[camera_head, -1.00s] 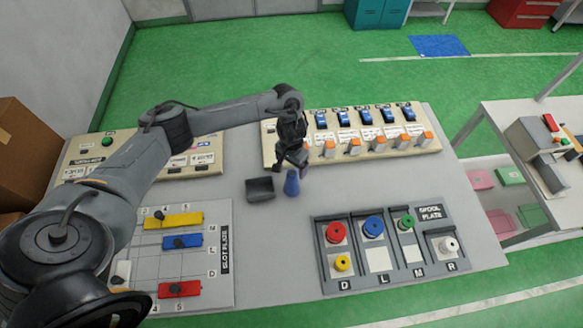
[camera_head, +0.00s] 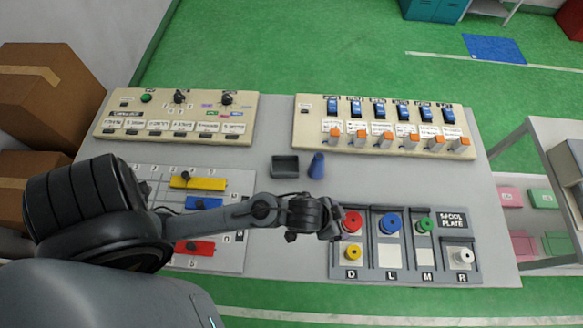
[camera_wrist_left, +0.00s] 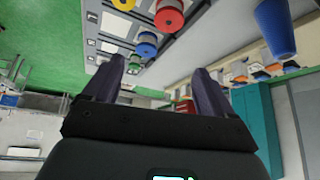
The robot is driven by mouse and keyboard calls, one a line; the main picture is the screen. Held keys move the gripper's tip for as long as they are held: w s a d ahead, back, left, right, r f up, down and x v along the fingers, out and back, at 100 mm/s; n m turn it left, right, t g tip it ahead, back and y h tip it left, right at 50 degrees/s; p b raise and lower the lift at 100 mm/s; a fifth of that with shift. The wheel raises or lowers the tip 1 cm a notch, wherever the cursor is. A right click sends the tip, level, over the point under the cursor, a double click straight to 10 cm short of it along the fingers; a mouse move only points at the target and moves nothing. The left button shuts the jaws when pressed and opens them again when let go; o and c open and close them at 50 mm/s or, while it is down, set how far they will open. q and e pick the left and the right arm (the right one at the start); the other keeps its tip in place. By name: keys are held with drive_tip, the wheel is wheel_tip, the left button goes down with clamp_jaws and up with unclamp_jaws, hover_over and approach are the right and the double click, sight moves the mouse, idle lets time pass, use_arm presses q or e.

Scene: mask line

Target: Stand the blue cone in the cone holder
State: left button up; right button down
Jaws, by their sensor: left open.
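The blue cone (camera_head: 316,166) is on the grey table, just right of a small dark open box (camera_head: 285,167) that looks like the cone holder. The cone is outside this box. It also shows at the upper right of the left wrist view (camera_wrist_left: 275,28). My left gripper (camera_head: 337,230) is below the cone in the head view, by the left edge of the spool plate. In the left wrist view its two fingers (camera_wrist_left: 160,82) are spread with nothing between them. My right gripper is not in view.
The spool plate (camera_head: 405,276) with coloured spools is at lower right. A slot plate (camera_head: 222,262) with coloured bars lies partly under my left arm. Two switch panels, left (camera_head: 180,105) and right (camera_head: 385,110), stand at the back. The table between cone and panels is clear.

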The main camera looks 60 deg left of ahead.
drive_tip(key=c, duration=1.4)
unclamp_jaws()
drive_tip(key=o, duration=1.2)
use_arm(q)
drive_tip(key=s+a+r+n+g+y, duration=0.1)
drive_tip(key=s+a+g, duration=0.1)
drive_tip(key=s+a, duration=0.5)
drive_tip(key=s, duration=0.3)
drive_tip(key=shift+a+g, duration=0.3)
drive_tip(key=shift+a, duration=0.1)
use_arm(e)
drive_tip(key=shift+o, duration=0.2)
